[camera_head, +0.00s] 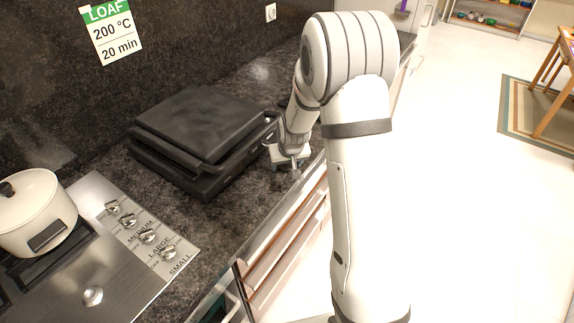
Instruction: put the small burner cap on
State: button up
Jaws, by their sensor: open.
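The steel cooktop (125,262) is at the lower left. A small silvery round burner piece (92,296) sits on its front part, near the bottom edge of the view; I cannot tell a separate cap on it. My gripper (287,167) is open and points down over the counter's front edge, right of the black appliance and well away from the cooktop. The small burner cap is not clearly seen; the gripper and arm hide the counter behind them.
A cream pot (38,215) stands on the cooktop's black grate. Several knobs (148,237) line its right edge. A closed black grill (200,130) stands on the dark counter (190,225). Wooden drawers (285,235) lie below. A sheet (112,32) reads LOAF 200 °C 20 min.

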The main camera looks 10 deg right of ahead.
jog(key=c, duration=1.1)
jog(key=shift+r, duration=0.1)
